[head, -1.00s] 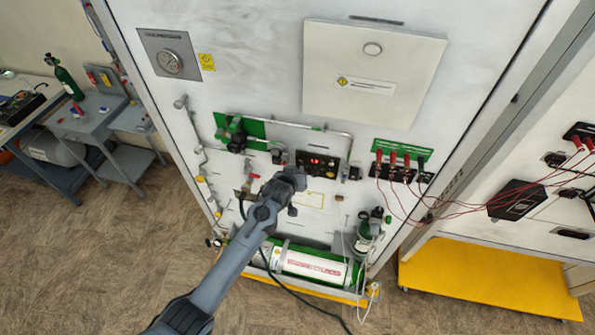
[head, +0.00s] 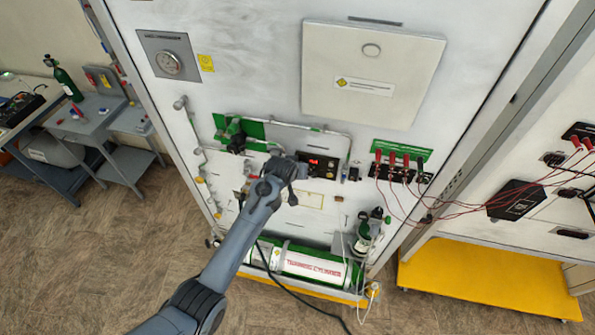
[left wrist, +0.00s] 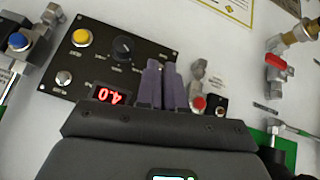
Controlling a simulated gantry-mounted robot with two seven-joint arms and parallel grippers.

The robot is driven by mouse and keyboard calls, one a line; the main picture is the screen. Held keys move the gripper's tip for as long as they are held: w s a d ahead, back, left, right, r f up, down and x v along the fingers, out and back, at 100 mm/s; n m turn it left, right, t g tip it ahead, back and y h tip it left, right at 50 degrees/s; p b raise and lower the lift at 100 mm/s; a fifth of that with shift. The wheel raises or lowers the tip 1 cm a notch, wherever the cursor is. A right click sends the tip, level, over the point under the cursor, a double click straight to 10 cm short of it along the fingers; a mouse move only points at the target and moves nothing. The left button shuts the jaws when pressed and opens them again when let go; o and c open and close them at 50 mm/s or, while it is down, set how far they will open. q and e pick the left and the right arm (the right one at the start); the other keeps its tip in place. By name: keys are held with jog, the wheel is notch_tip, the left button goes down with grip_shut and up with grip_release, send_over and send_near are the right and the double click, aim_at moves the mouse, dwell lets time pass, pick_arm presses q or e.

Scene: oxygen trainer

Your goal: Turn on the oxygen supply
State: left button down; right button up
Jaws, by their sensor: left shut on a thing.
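The oxygen trainer panel (head: 265,60) stands upright in the head view. A green and white cylinder marked as a training cylinder (head: 312,265) lies at its foot. My left gripper (head: 303,172) is in front of the middle of the panel, beside the black control box (head: 318,168). In the left wrist view this control box (left wrist: 85,65) has a yellow button (left wrist: 82,37), a black knob (left wrist: 122,48) and a red display (left wrist: 109,95) reading 4.0. My left gripper's fingers (left wrist: 161,82) are close together beside the knob; what they hold is hidden. My right gripper is not in view.
In the left wrist view, a valve with a red part (left wrist: 199,102) is right of the fingers, with a red-handled valve (left wrist: 276,62) farther right and a blue-knobbed fitting (left wrist: 19,42) left. Red leads (head: 393,161) hang right of the control box.

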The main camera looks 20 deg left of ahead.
pick_arm(q)
jog(key=c, duration=1.3)
grip_release()
jog(key=shift+o, duration=0.2)
jog(key=shift+r, duration=0.1)
jog(key=b+v, duration=0.2)
jog(key=v, duration=0.8)
jog(key=shift+s+r, duration=0.2)
jog(key=shift+s, duration=0.1)
